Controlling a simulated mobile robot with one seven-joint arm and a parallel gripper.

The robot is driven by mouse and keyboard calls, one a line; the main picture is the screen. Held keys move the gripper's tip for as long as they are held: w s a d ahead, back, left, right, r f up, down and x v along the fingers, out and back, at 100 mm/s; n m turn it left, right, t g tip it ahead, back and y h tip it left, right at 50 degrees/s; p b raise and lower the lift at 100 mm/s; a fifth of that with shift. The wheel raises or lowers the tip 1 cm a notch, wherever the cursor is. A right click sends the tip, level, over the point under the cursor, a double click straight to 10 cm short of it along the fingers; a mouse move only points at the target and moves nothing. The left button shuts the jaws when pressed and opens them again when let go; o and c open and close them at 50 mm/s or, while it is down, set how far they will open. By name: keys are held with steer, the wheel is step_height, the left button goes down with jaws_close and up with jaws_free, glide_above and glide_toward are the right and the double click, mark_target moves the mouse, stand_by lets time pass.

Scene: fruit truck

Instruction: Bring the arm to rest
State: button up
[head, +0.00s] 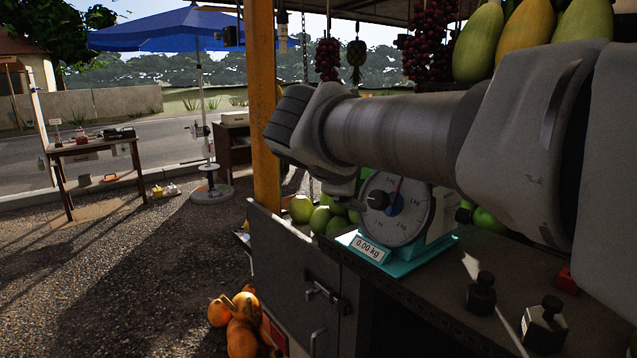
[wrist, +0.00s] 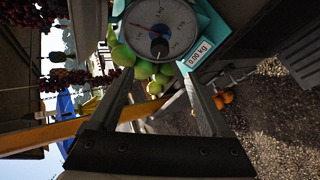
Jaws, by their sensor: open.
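My arm reaches across the right half of the head view, from the right edge to the orange post. My gripper (wrist: 157,82) shows in the wrist view with its two fingers spread apart and nothing between them. In the head view I cannot make out the fingers. A teal weighing scale (head: 408,262) with a round dial stands on the dark counter below my arm, and its label reads 0.00 kg. The scale also shows at the top of the wrist view (wrist: 208,25), beyond the fingertips, with green fruit (wrist: 147,70) beside it.
Two dark weights, one (head: 481,294) and another (head: 543,325), stand on the counter (head: 440,290) near a red block (head: 567,281). The orange post (head: 262,100) rises close to my arm. Melons (head: 479,45) and hanging grapes (head: 430,40) are above. Open gravel lies left.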

steer(key=s+d+f+m+g+y+p, duration=0.1)
steer(key=s+d+f+m+g+y, duration=0.1)
steer(key=s+f+m, duration=0.4)
steer(key=s+d+f+m+g+y+p, duration=0.1)
steer(key=s+d+f+m+g+y, duration=0.2)
steer(key=s, duration=1.4)
step_height(320, 180, down, 6)
steer(key=m, duration=0.4)
steer(key=shift+d+r+m+p, duration=0.15)
steer(key=shift+d+m+p, duration=0.15)
steer(key=shift+d, duration=0.1)
stand_by(0.9)
